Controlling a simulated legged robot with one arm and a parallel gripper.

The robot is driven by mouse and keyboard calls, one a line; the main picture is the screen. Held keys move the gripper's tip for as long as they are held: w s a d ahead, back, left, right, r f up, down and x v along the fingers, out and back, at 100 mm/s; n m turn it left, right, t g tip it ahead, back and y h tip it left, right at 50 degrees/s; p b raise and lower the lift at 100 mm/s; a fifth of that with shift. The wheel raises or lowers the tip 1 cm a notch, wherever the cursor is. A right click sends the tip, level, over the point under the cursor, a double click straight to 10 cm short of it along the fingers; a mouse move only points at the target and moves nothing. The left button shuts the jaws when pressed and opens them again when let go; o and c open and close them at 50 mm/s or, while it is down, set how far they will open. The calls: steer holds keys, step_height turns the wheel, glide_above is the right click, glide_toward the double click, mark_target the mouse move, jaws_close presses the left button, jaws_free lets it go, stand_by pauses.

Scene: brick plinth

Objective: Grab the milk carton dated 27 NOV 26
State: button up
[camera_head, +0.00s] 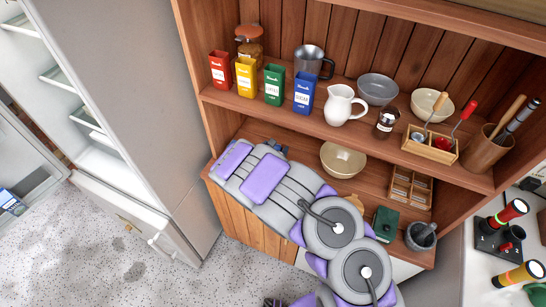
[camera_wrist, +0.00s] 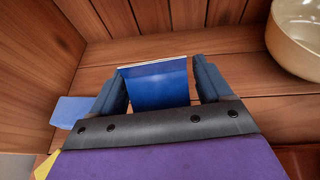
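My gripper (camera_wrist: 160,82) reaches over the lower shelf on the left. Its two dark blue fingers are spread apart in the wrist view. A plain blue flat-faced thing (camera_wrist: 160,84) shows between them; I cannot tell what it is or whether the fingers touch it. In the head view, my gripper's end (camera_head: 268,146) is small and partly hidden by my arm. A blue-and-white carton-like thing (camera_head: 9,203) is cut off at the left edge, low by the fridge. I cannot read any date, so I cannot tell which carton it is.
The fridge (camera_head: 135,60) stands open at left, with several shelves. The wooden cabinet (camera_head: 240,106) holds canisters, a white jug (camera_head: 343,106) and bowls. A cream bowl (camera_head: 343,160) is right of my gripper, also in the wrist view (camera_wrist: 297,40).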

steer(key=shift+d, duration=0.25)
steer(key=shift+c, duration=1.4)
steer(key=shift+a, duration=0.6)
steer(key=c, duration=0.7)
steer(key=shift+d, duration=0.2)
steer(key=shift+d+r, duration=0.1)
steer(key=shift+d, duration=0.05)
